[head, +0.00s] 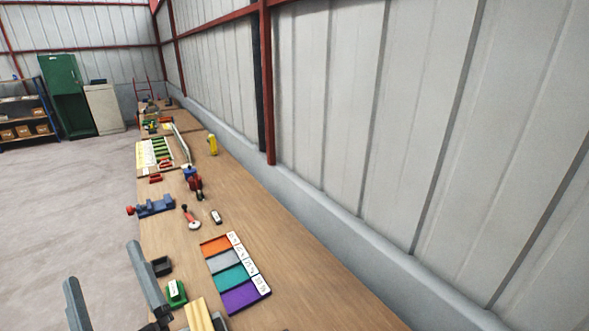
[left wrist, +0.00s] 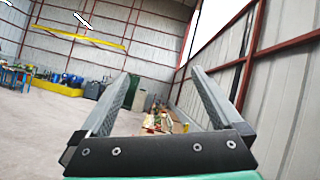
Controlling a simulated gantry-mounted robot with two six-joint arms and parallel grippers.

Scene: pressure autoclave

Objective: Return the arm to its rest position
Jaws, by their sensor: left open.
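My left gripper (head: 102,263) is at the bottom left of the head view, its two grey fingers spread apart with nothing between them. It is beside the left edge of the long wooden workbench (head: 300,282), over or near the floor side. In the left wrist view, the open fingers (left wrist: 163,74) point across the hall, with wall and a distant bench between them. My right gripper is in neither view. I cannot make out an autoclave in these frames.
The bench carries a mat of coloured strips (head: 228,267), a black box (head: 161,266), a green box (head: 176,291), a blue vise-like tool (head: 155,206) and a yellow object (head: 213,144). A corrugated wall (head: 400,120) bounds the right. Open floor (head: 70,200) lies left.

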